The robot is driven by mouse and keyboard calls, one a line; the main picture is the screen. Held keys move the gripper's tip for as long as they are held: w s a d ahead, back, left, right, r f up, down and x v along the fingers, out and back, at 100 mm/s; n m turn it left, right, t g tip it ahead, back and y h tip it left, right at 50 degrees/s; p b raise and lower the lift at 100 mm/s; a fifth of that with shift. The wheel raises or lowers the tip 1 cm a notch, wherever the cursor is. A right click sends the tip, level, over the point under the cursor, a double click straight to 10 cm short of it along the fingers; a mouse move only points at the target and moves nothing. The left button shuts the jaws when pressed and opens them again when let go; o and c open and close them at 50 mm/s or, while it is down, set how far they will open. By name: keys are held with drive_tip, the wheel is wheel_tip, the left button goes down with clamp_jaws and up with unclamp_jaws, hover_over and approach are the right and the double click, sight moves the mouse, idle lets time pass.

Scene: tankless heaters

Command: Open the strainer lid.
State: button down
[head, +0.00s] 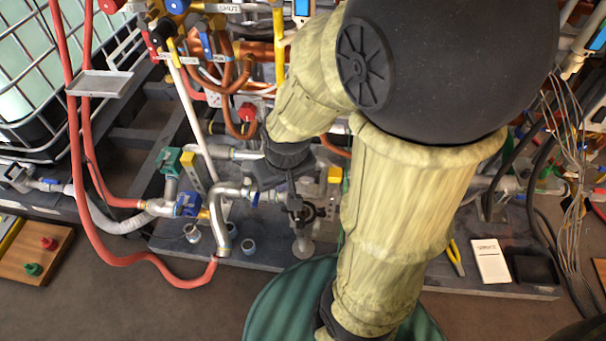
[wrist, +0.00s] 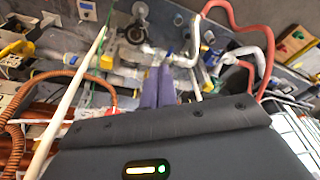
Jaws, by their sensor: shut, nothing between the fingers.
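A pipe fitting with a dark round, ring-like part (head: 305,211) sits on the pipe run below my gripper in the head view. It looks like the strainer, and the same dark ring shows near the top of the wrist view (wrist: 134,33). A small grey round end (head: 303,246) sticks out from it; I cannot tell for certain which part is the lid. My gripper (wrist: 158,67) shows two purple fingers side by side, shut and empty. They point at the grey pipe, beside the dark ring and apart from it. In the head view my arm hides part of the pipework.
A blue valve handle (head: 255,198) and a bent silver pipe (head: 224,215) stand left of the fitting. A red hose (head: 150,262) loops at the left. Yellow pliers (head: 455,257) and a white device (head: 490,261) lie right. The floor in front is partly clear.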

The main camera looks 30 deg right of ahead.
drive_tip(key=m, duration=0.1)
drive_tip(key=m+g+h+b, duration=0.1)
drive_tip(key=m+h+b, duration=0.3)
drive_tip(key=m, duration=1.9)
hover_over(306, 183)
drive_tip(key=w+a+p, duration=0.1)
drive_tip(key=w+a, duration=0.2)
drive_tip(key=shift+h, duration=0.7)
drive_tip(key=f, duration=2)
drive_tip(key=shift+s, duration=0.2)
drive_tip(key=shift+f, duration=0.15)
drive_tip(key=b+x, duration=0.1)
drive_tip(key=x, duration=0.4)
drive_tip(key=b+x, duration=0.2)
drive_tip(key=x, duration=0.3)
drive_tip(key=shift+s, duration=0.2)
